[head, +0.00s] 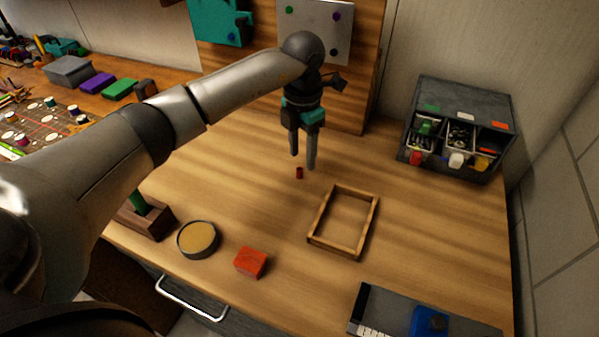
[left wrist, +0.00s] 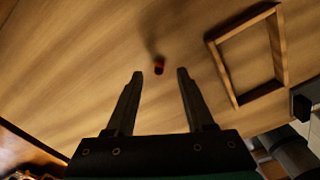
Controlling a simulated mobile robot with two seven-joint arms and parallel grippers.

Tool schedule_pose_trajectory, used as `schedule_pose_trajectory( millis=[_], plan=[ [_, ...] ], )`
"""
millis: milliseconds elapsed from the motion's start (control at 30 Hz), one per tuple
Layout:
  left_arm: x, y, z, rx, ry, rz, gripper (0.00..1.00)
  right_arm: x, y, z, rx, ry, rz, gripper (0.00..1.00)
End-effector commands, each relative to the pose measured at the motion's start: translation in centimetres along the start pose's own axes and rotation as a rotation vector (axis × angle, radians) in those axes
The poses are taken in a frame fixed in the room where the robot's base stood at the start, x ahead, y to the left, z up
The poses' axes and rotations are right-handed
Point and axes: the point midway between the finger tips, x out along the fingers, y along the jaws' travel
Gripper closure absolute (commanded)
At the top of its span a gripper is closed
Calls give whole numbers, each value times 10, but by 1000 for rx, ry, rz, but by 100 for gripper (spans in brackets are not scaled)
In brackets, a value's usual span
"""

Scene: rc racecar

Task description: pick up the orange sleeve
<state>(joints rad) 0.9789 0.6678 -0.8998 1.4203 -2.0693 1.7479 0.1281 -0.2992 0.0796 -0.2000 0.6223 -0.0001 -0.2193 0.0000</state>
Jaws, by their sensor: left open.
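The orange sleeve (head: 299,173) is a small red-orange cylinder standing on the wooden bench. In the left wrist view the sleeve (left wrist: 159,67) lies just beyond the fingertips, roughly midway between them. My left gripper (head: 303,162) points down over the bench close to the sleeve, with its fingers apart and nothing between them. The left gripper's two dark fingers (left wrist: 159,73) also show in the left wrist view. I cannot tell the exact height of the fingertips above the bench. My right gripper is not in view.
An empty wooden frame (head: 318,222) lies right of the sleeve. A red block (head: 251,263) and a round dish (head: 198,239) are near the front edge. A grey drawer organizer (head: 462,100) stands at the back right. The bench around the sleeve is clear.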

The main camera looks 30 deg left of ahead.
Motion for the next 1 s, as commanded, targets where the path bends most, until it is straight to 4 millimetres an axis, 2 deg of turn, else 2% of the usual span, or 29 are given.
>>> schedule_pose_trajectory(
  millis=[100, 233, 533, 1000],
  plan=[
    [21, 2, -6, -1, 4, -3, 46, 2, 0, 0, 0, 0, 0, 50],
    [37, 2, -6, -1, 2, -2, 46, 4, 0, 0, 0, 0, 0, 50],
    [42, 2, -5, 0, 0, 0, 46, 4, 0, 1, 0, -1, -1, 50],
    [41, 2, -5, 0, 1, 0, 98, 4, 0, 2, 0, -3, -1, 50]
  ],
)
